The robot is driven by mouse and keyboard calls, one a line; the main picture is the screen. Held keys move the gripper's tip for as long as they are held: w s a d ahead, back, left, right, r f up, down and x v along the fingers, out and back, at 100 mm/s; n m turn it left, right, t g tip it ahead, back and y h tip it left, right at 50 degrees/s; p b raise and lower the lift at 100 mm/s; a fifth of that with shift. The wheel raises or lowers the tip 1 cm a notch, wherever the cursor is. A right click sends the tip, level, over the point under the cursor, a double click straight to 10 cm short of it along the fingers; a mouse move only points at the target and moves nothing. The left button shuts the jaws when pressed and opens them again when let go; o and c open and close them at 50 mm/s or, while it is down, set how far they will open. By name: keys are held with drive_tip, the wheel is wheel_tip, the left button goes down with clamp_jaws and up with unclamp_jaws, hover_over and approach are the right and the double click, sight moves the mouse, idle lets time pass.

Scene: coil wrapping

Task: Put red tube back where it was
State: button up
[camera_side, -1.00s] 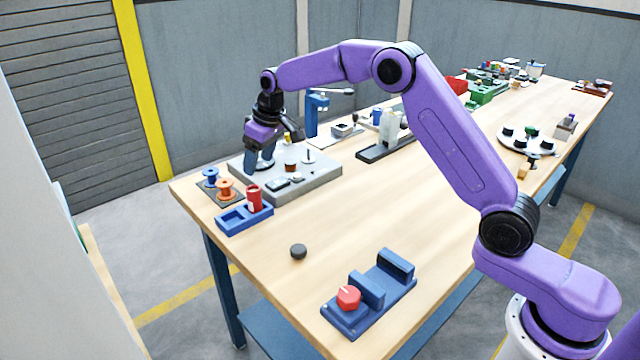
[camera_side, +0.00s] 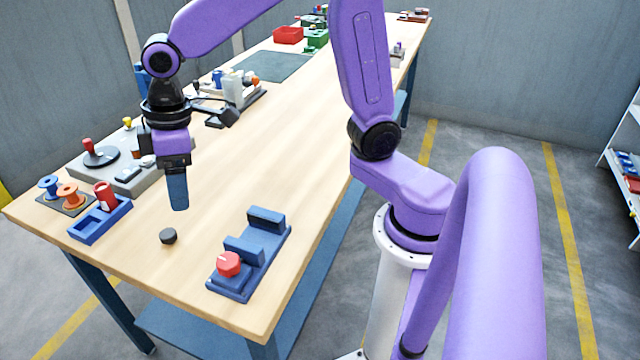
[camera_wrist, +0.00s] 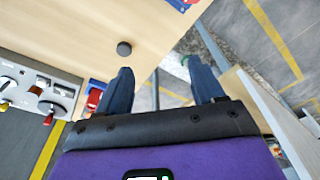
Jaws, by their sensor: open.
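The red tube (camera_side: 105,196) stands in the far part of a small blue tray (camera_side: 92,234) at the table's left; the tray's other compartment looks empty. In the wrist view, red and blue show at the left finger's edge, probably the red tube (camera_wrist: 93,98) partly hidden. My gripper (camera_side: 178,206) hangs fingers-down above the table, right of the tray and apart from it. The wrist view shows its two dark blue fingers (camera_wrist: 163,82) spread with nothing between them.
A black puck (camera_side: 168,236) lies in front of my gripper. A blue fixture with a red knob (camera_side: 229,264) stands at the near edge. A grey machine base (camera_side: 122,172) and orange and blue spools (camera_side: 68,194) stand at left.

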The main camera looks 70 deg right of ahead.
drive_tip(key=s+d+f+n, duration=0.1)
drive_tip(key=s+d, duration=0.4)
drive_tip(key=s, duration=0.5)
drive_tip(key=s+d+f+n, duration=0.2)
drive_tip(key=s+d, duration=0.4)
drive_tip(key=s, duration=0.5)
drive_tip(key=shift+s+n+g+h, duration=0.2)
drive_tip(key=shift+n+g+h, duration=0.1)
drive_tip(key=shift+g+h, duration=0.1)
